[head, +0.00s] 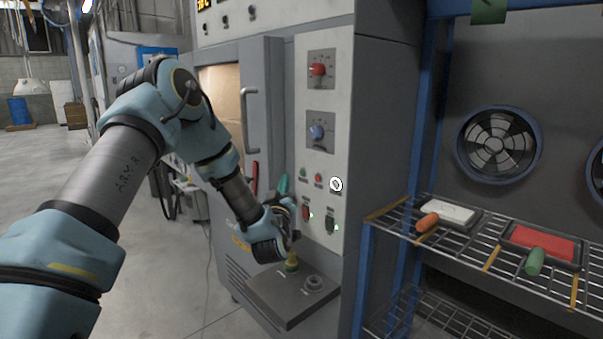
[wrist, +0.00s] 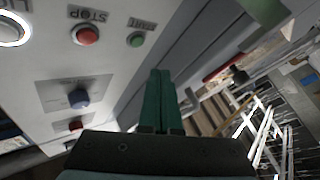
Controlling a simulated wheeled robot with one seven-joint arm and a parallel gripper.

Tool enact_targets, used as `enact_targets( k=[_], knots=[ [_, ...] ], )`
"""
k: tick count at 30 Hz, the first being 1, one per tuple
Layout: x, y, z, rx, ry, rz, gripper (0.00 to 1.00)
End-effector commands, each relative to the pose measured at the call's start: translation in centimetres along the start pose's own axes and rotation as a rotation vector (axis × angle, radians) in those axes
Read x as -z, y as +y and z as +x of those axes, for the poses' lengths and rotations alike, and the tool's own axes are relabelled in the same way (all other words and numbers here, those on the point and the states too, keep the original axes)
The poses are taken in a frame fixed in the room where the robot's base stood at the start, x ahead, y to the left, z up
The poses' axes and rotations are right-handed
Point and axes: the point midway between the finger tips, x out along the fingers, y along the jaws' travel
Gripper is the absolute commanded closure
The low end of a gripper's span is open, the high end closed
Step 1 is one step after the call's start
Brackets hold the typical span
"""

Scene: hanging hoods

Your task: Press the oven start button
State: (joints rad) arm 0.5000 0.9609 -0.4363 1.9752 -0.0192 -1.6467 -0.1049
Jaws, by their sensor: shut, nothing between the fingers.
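The oven's control panel (head: 320,130) faces me in the head view. The green start button (head: 303,172) sits at its lower left, beside the red stop button (head: 318,178). In the wrist view the start button (wrist: 136,40) is unpressed as far as I can see, under its START label, with the stop button (wrist: 85,35) to its left. My gripper (head: 283,183) is near the panel's left edge, left of and slightly below the start button. Its green fingers (wrist: 160,75) are shut and empty. The fingertips appear apart from the button; the exact gap is unclear.
A round white light button (head: 336,184) is right of the stop button. Two knobs, red (head: 318,70) and blue (head: 317,132), are above. Rocker switches and a small ledge (head: 290,300) lie below. The oven door handle (head: 249,120) is left; a wire shelf (head: 390,222) is right.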

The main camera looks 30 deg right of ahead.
Motion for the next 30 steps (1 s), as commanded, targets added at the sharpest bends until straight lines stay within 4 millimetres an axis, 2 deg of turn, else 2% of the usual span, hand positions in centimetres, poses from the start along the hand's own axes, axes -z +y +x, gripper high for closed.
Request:
enact_targets(
  k=[3, 10, 30],
  knots=[
    [-1.0, 0.7, 0.9, 0.000, 0.001, 0.001, 1.00],
    [-1.6, 1.5, 2.0, -0.001, 0.000, 0.001, 1.00],
    [-1.6, 1.6, 2.2, 0.000, 0.000, 0.001, 1.00]
  ],
)
